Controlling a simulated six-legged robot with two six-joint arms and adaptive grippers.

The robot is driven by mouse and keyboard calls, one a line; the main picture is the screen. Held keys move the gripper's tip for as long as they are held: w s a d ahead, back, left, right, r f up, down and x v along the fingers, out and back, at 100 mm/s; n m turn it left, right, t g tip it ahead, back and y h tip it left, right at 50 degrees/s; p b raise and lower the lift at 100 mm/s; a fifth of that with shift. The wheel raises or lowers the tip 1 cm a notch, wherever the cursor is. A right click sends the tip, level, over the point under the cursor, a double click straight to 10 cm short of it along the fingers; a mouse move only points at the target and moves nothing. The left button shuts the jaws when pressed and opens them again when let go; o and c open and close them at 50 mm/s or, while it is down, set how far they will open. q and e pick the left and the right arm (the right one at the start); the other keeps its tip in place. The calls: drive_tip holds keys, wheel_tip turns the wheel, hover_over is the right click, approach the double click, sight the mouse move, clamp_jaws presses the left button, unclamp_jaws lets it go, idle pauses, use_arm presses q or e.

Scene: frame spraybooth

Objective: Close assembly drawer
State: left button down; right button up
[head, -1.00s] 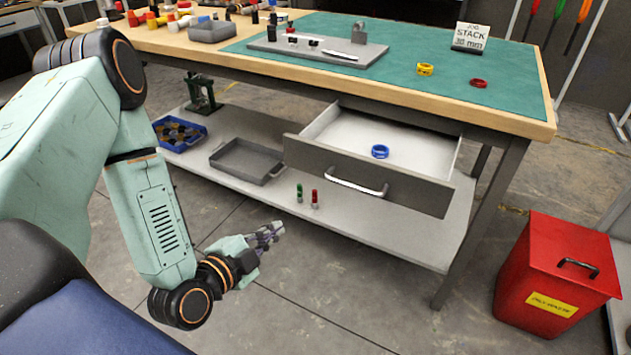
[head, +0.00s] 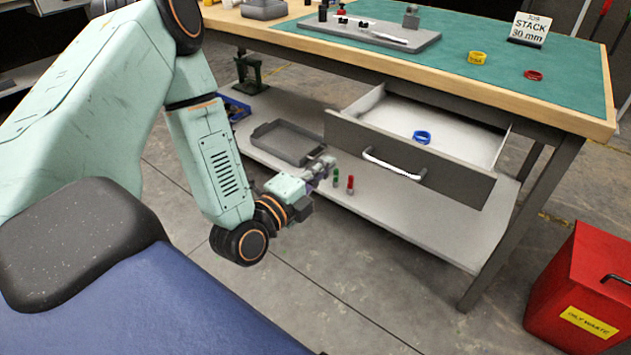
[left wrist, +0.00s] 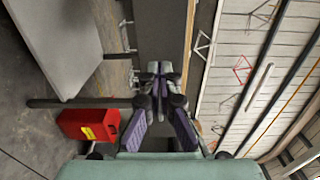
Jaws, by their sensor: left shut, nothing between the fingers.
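The assembly drawer (head: 460,178) hangs open under the bench in the head view, with a dark grey front and a pale handle (head: 395,166). A blue ring (head: 422,137) lies inside it. My left gripper (head: 328,164) is shut and empty, to the left of the drawer front and apart from the handle in the picture. In the left wrist view its closed fingers (left wrist: 160,72) point toward a dark grey panel, probably the drawer front. My right gripper is not in view.
Green and red small parts (head: 350,184) stand on the lower shelf (head: 450,225), near a grey tray (head: 262,138). The bench top (head: 500,90) holds a yellow ring (head: 477,58), a red ring (head: 533,75) and a sign. A red waste bin (head: 570,280) stands at right. The floor in front is clear.

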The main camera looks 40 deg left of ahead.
sight(356, 141)
use_arm(q)
drive_tip(key=w+b, duration=0.1)
drive_tip(key=w, duration=0.1)
drive_tip(key=w+b, duration=0.1)
drive_tip(key=w, duration=0.1)
drive_tip(key=w+b, duration=0.1)
drive_tip(key=w, duration=0.2)
drive_tip(key=shift+d+f, duration=0.1)
drive_tip(key=shift+d, duration=0.15)
drive_tip(key=shift+w, duration=0.65)
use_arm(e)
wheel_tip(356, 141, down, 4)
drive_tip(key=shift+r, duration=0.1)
use_arm(q)
drive_tip(key=shift+w, duration=0.1)
